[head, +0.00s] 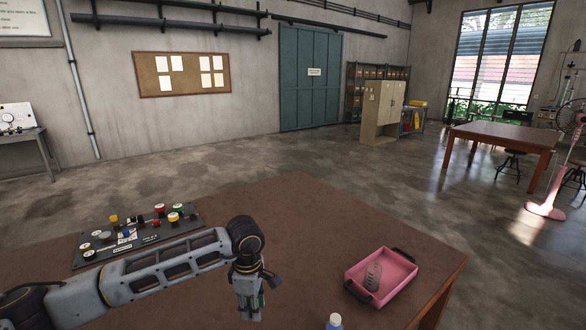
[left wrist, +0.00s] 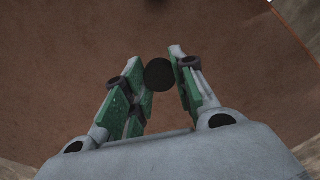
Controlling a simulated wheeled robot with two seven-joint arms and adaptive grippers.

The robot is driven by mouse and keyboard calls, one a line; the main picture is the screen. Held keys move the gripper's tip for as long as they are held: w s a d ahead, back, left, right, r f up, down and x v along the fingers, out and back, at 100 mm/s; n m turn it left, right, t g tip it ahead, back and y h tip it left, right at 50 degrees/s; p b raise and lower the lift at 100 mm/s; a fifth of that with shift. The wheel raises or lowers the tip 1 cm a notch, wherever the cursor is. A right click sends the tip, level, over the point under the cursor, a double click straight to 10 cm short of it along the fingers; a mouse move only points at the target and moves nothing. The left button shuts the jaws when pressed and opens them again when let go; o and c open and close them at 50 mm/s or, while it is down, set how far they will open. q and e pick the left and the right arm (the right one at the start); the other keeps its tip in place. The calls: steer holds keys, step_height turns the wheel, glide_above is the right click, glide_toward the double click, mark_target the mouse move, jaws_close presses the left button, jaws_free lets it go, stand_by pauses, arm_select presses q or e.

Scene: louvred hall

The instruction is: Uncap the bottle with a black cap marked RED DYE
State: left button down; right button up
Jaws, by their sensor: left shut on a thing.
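My left gripper (head: 249,311) points down over the brown table in the head view. In the left wrist view its two fingers are closed on a round black cap (left wrist: 159,74), seen from above between the fingertips. The cap hides what is under it, so I cannot tell whether a bottle is still attached. No RED DYE label is readable. My right gripper is not in view.
A pink tray (head: 404,283) with dark handles stands on the table at the right, holding a grey item (head: 373,276). A dark panel with several coloured knobs (head: 150,236) lies at the back left. The table (head: 270,205) is clear behind the gripper.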

arm_select(q)
steer(key=w+a+r+m+p, duration=0.1)
steer(key=a+m+p, duration=0.3)
steer(key=m, duration=0.4)
steer(key=w+a+r+m+p, duration=0.1)
steer(key=a+r+m+p, duration=0.3)
steer(key=a+m, duration=0.3)
steer(key=shift+a+r+m, duration=0.15)
steer(key=shift+r+m, duration=0.1)
steer(key=shift+m, duration=0.55)
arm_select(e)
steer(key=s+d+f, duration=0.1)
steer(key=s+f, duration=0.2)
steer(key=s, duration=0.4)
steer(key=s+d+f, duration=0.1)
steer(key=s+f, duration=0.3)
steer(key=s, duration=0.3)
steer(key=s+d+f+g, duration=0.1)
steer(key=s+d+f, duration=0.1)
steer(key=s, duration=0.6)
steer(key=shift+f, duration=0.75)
arm_select(q)
steer(key=shift+w, duration=0.15)
